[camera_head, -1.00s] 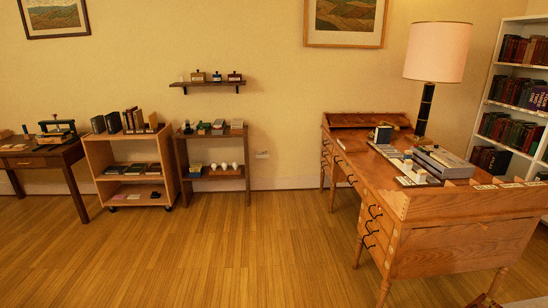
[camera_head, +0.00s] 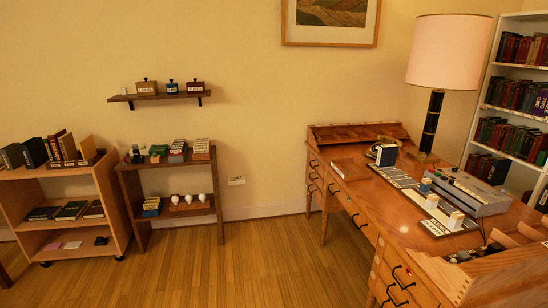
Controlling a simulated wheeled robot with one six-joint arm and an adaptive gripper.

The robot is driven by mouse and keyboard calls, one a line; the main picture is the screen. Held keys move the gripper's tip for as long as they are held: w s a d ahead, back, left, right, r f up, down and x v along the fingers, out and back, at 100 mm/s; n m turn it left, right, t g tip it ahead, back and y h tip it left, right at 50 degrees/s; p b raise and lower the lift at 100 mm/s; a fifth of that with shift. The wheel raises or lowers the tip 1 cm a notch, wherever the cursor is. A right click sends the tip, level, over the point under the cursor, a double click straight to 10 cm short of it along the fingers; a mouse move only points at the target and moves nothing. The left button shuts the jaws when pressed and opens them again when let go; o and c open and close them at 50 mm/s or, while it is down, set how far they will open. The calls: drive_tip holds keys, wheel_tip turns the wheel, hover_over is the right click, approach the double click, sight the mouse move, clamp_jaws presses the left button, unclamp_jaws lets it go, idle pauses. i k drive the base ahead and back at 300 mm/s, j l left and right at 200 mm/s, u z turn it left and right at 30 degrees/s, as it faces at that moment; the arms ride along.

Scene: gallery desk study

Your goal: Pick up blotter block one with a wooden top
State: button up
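I cannot single out blotter block one with certainty. On the wooden desk (camera_head: 345,185), two small blocks with pale tops, a nearer one (camera_head: 456,219) and a farther one (camera_head: 432,201), stand on a flat light-and-dark tray or strip (camera_head: 437,229). A small blue-topped piece (camera_head: 425,185) stands just behind them. At this size I cannot tell whether any top is wooden. My gripper is not in view.
A grey flat machine (camera_head: 470,193) lies right of the blocks. A tall lamp (camera_head: 430,127) and an upright pale-and-dark box (camera_head: 386,155) stand farther back. A bookcase (camera_head: 512,78) is at right, low shelves (camera_head: 130,185) at left. The floor (camera_head: 255,265) between is clear.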

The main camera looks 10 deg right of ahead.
sight(426, 184)
drive_tip(key=i+j+z, duration=0.15)
drive_tip(key=i+z, duration=0.3)
drive_tip(key=i+j+z, duration=0.35)
drive_tip(key=i+z, duration=0.15)
drive_tip(key=i+j+z, duration=0.45)
drive_tip(key=j, duration=0.25)
drive_tip(key=i+j+z, duration=0.1)
drive_tip(key=j, duration=1.6)
drive_tip(key=i+j+u, duration=0.1)
drive_tip(key=j, duration=1.5)
